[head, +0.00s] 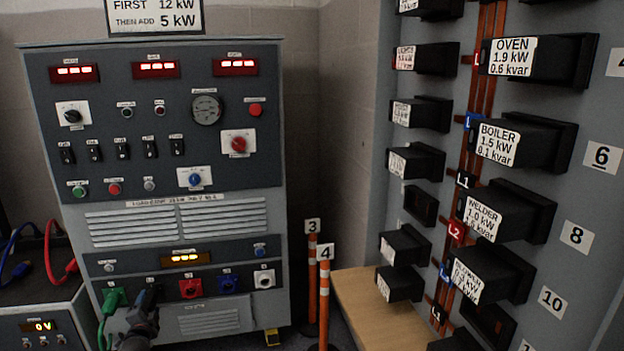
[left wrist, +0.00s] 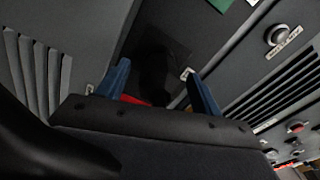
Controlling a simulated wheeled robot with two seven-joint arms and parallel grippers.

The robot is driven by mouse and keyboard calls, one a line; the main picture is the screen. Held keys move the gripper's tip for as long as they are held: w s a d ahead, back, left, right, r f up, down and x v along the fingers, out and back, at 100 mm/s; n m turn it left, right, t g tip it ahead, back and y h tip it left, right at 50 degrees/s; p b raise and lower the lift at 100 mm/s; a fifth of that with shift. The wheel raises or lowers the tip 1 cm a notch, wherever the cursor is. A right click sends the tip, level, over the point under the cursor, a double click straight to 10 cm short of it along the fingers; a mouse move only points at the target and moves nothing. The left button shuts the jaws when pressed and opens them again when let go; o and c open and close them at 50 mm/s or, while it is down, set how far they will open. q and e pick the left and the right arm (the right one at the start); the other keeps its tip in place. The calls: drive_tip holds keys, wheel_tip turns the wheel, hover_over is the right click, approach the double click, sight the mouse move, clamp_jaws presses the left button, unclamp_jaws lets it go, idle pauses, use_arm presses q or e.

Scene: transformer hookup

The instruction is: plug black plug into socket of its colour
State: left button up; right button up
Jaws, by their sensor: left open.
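On the grey cabinet's lower panel, a green plug (head: 113,299) with a green cable sits in the leftmost socket. To its right are a red socket (head: 190,288), a blue socket (head: 228,284) and a white socket (head: 264,279). My left gripper (head: 146,300) is at the panel between the green plug and the red socket, covering the black socket's place. In the left wrist view its blue fingers (left wrist: 160,88) stand apart, open, with a dark shape between them that looks like the black plug. I cannot tell how far it is seated. My right gripper is not in view.
A low unit (head: 40,325) with a red cable (head: 58,258) and a blue cable (head: 14,255) stands at the left. Orange posts (head: 312,275) and a wooden top (head: 375,310) are right of the cabinet. A breaker wall (head: 570,210) fills the right side.

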use_arm(q)
drive_tip(key=shift+r, duration=0.3)
drive_tip(key=shift+s+d+f+p, duration=0.15)
drive_tip(key=shift+s+d+p, duration=0.15)
drive_tip(key=shift+p, duration=0.15)
drive_tip(key=shift+p+v, duration=0.8)
drive_tip(key=shift+v, duration=1.15)
drive_tip(key=shift+a+f, duration=0.2)
